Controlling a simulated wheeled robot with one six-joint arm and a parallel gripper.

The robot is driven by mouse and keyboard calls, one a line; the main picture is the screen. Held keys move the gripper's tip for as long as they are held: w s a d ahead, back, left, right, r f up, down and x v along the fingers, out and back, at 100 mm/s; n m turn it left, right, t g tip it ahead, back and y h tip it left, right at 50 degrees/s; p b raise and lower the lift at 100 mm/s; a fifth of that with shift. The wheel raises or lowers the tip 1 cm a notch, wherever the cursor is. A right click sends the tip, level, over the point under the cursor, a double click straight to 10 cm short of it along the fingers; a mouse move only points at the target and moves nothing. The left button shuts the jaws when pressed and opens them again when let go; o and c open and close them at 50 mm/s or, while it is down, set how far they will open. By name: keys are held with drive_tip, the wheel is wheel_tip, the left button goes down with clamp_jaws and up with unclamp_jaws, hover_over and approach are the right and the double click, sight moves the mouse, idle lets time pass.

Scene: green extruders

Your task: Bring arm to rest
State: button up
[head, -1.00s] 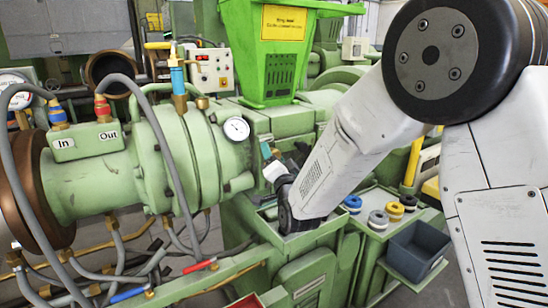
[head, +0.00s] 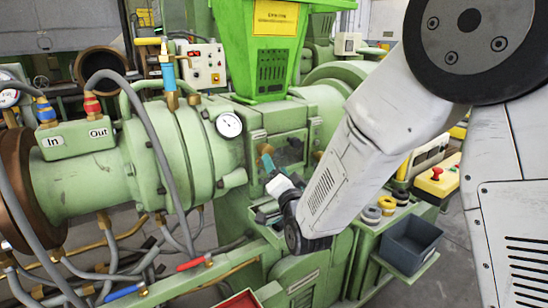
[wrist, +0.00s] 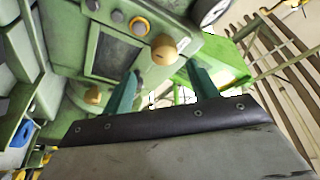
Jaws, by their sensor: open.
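My arm (head: 350,175) reaches down from the upper right of the head view, and its wrist end is in front of the green extruder (head: 180,170). My gripper shows in the wrist view (wrist: 162,88) as two green fingers standing well apart, with nothing between them. Beyond the fingers are the extruder's green panel with a dark screen (wrist: 117,55) and a wooden-looking round knob (wrist: 165,48).
A green hopper (head: 265,50) stands above the machine. A dark grey bin (head: 410,243) and several rings (head: 371,214) sit on the side shelf at right. Grey hoses (head: 150,115) and pipes crowd the left. A red-button box (head: 436,180) is at far right.

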drive_tip(key=s+d+r+n+g+h, duration=0.1)
drive_tip(key=s+d+n+g+h, duration=0.1)
drive_tip(key=s+d+g, duration=0.45)
drive_tip(key=s+d+r+n+g+h, duration=0.2)
drive_tip(key=s+d+g, duration=0.15)
drive_tip(key=d, duration=0.55)
drive_tip(key=s+d+n+g+h, duration=0.1)
drive_tip(key=s+d+g, duration=0.3)
drive_tip(key=s, duration=1)
drive_tip(key=s+d+n+g+h, duration=0.1)
drive_tip(key=s+d+g, duration=0.3)
drive_tip(key=s, duration=1)
drive_tip(key=shift+s+d+f, duration=0.15)
drive_tip(key=shift+d+f, duration=0.15)
drive_tip(key=shift+d, duration=0.7)
